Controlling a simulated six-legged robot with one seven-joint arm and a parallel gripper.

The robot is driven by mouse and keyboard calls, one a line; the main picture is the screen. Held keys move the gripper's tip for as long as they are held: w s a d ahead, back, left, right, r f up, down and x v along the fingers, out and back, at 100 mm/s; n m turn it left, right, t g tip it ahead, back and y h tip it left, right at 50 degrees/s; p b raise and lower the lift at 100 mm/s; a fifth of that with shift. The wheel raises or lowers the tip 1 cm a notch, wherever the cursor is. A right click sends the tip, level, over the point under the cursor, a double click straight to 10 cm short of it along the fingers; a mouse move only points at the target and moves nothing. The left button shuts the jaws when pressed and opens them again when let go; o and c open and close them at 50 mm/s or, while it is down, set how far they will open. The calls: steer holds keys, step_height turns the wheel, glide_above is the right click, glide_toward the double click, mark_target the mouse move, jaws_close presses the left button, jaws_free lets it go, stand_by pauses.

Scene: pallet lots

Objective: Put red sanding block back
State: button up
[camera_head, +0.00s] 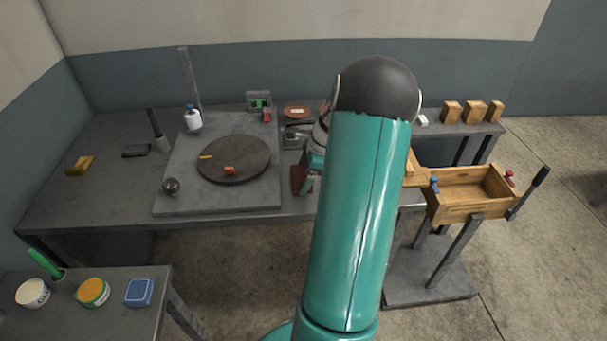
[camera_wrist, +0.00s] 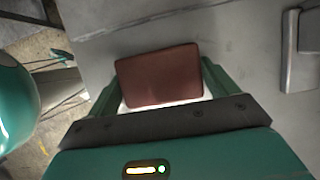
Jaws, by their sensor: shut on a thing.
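The red sanding block (camera_wrist: 160,74) is a brownish-red block with a pale underside, held between the two green fingers of my gripper (camera_wrist: 160,88) in the wrist view. In the head view the block (camera_head: 298,180) shows at the left of my gripper (camera_head: 309,174), by the front edge of the dark bench, right of the round disc. My arm hides part of the gripper there. I cannot tell whether the block touches the bench.
A dark round disc (camera_head: 245,148) on a grey slab bears a small orange-red piece (camera_head: 230,170) and a yellow piece (camera_head: 205,157). A green holder (camera_head: 258,98) stands at the back. A wooden box (camera_head: 458,209) is at right. A side table (camera_head: 120,318) holds tins.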

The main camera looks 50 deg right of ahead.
steer(key=o, duration=0.9)
steer(key=shift+f, duration=0.15)
steer(key=shift+c, duration=0.2)
